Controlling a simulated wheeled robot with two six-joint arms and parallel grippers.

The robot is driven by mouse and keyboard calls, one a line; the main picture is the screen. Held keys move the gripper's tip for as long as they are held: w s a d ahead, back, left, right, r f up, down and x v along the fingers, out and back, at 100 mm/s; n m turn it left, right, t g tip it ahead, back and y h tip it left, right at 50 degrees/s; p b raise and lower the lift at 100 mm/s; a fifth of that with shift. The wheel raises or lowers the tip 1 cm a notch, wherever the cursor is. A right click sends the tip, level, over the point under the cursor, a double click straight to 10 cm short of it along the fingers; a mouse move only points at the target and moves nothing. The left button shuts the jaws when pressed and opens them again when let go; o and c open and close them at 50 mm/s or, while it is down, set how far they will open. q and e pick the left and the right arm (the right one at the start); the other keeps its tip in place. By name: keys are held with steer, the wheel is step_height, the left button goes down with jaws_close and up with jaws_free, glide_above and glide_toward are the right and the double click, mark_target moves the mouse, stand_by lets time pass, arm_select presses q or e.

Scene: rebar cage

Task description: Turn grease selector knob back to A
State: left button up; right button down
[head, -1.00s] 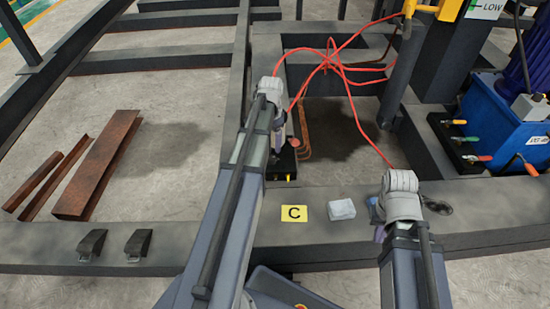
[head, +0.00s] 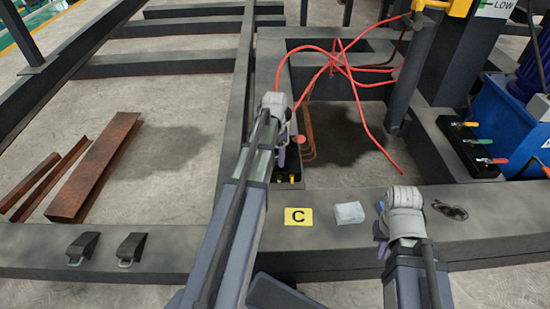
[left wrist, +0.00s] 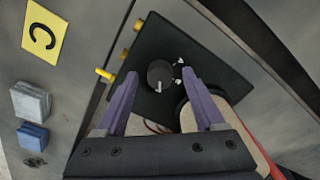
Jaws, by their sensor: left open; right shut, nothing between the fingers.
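The grease selector knob (left wrist: 160,74) is a round black knob with a white pointer line, on a black block (left wrist: 150,45) with brass fittings. In the left wrist view the pointer line is toward the bottom of the picture, and small white marks sit right of the knob; I cannot read them. My left gripper (left wrist: 158,76) is open, its purple fingers on either side of the knob; contact is unclear. In the head view my left gripper (head: 284,154) hides the knob above the block (head: 286,184). My right gripper (head: 382,243) is shut and empty over the front beam, mostly hidden by its wrist.
A yellow C plate (head: 299,216) and a white block (head: 349,213) lie on the front beam (head: 140,235). A blue block (left wrist: 33,137) shows in the left wrist view. Red hoses (head: 362,115) hang behind. A valve block with coloured levers (head: 470,150) stands right.

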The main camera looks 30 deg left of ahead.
arm_select(q)
jaws_close()
stand_by(0.5)
steer(key=shift+n, duration=0.3)
steer(key=n, duration=0.7)
steer(key=shift+n, duration=0.3)
steer(key=n, duration=0.4)
steer(key=shift+n, duration=2)
